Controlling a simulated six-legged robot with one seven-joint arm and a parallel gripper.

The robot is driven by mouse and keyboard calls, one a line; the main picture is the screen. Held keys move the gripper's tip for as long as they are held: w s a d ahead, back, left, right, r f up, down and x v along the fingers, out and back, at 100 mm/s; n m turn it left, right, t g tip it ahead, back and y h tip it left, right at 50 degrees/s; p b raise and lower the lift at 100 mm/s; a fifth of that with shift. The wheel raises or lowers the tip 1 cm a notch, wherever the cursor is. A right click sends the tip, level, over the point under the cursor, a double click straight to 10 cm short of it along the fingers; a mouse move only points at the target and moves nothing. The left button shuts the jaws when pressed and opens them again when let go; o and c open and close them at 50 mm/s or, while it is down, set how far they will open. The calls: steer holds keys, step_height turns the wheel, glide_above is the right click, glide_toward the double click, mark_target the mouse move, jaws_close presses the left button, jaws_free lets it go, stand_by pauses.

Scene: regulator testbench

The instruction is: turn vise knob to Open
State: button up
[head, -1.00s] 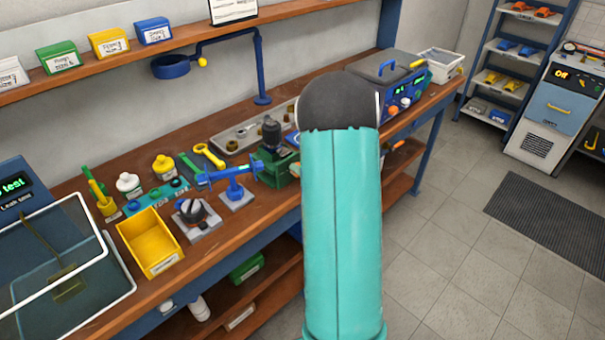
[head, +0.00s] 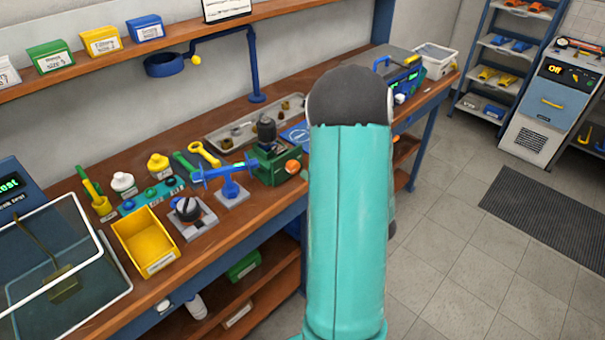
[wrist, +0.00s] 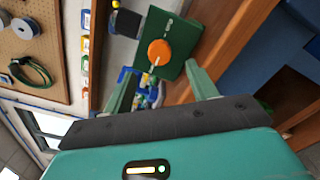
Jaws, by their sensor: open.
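The green vise (head: 272,172) sits near the bench's front edge, just left of my teal arm in the head view, with a dark part standing on it. Its orange knob (head: 293,167) faces the aisle. In the wrist view the knob (wrist: 160,52) is on the vise's green face (wrist: 150,25), with a pale pointer mark toward the lower part of the picture. Small pale markings on that face are too small to read. My gripper (wrist: 158,72) is open and empty, its green fingers spread on either side below the knob, apparently not touching it. The head view hides my gripper behind the arm.
A blue fixture (head: 230,185) and a yellow bin (head: 147,241) stand left of the vise. A metal tray (head: 240,130) with small parts lies behind it. A blue-fronted unit (head: 400,80) stands further along the bench. The aisle floor (head: 440,230) is clear.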

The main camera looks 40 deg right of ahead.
steer(key=s, duration=0.7)
steer(key=shift+s, duration=0.15)
steer(key=shift+d, duration=0.1)
steer(key=w+a+r+m+g+h, duration=0.3)
steer(key=w+r+m, duration=0.2)
steer(key=w+m, duration=0.15)
steer(key=w+a+r+m+g+h, duration=0.2)
steer(key=w+a+r+m+g, duration=0.1)
steer(key=w+r+m, duration=0.35)
steer(key=s+a+r+m+g+y, duration=0.2)
steer(key=s+a+m, duration=0.4)
steer(key=a, duration=0.6)
steer(key=s+a+r+m+g+y, duration=0.2)
steer(key=s+a+m+g, duration=0.2)
steer(key=s+a, duration=0.5)
steer(key=a+m, duration=0.2)
steer(key=a, duration=0.2)
steer(key=shift+s+a+r, duration=0.15)
steer(key=shift+a+r, duration=0.15)
steer(key=shift+r, duration=0.05)
